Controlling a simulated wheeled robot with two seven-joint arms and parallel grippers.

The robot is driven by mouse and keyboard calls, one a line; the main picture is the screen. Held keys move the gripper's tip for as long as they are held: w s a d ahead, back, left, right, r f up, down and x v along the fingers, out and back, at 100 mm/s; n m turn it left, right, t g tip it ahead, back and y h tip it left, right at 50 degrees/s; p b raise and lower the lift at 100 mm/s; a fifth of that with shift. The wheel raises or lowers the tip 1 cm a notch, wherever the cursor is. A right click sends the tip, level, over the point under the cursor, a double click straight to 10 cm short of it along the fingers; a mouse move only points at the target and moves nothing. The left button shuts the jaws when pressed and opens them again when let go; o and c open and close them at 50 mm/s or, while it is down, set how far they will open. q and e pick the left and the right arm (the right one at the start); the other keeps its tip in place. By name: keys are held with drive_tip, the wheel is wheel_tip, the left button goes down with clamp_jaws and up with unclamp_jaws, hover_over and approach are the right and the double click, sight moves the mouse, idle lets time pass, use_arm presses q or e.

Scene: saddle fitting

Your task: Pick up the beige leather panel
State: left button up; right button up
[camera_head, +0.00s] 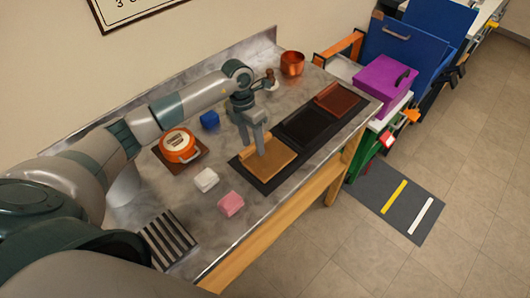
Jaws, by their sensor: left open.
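The beige leather panel (279,161) lies at the near end of a long dark mat (244,172) on the workbench. My left gripper (256,148) points down over the panel's far left part, with its jaws open. A finger hides part of the panel, and I cannot tell whether it touches. My right gripper is not in view.
A black panel (304,126) and a brown panel (338,99) lie farther along the mat. A copper pot (292,64), an orange round container (179,147), a blue block (209,119), a white block (205,180) and a pink block (231,204) stand around. A striped rack (167,240) is nearest.

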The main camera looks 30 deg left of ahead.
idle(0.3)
use_arm(q)
clamp_jaws()
drive_tip(key=shift+r, duration=0.1)
drive_tip(key=shift+r+b, duration=0.2)
drive_tip(key=shift+b, duration=0.15)
wheel_tip(320, 180, up, 3)
drive_tip(key=shift+w+d+r+b, duration=0.1)
drive_tip(key=shift+r+b, duration=0.1)
drive_tip(key=shift+b, duration=0.85)
drive_tip(key=d+r+b, duration=0.4)
drive_tip(key=d+r, duration=0.3)
drive_tip(key=d, duration=0.4)
drive_tip(key=shift+d, duration=0.25)
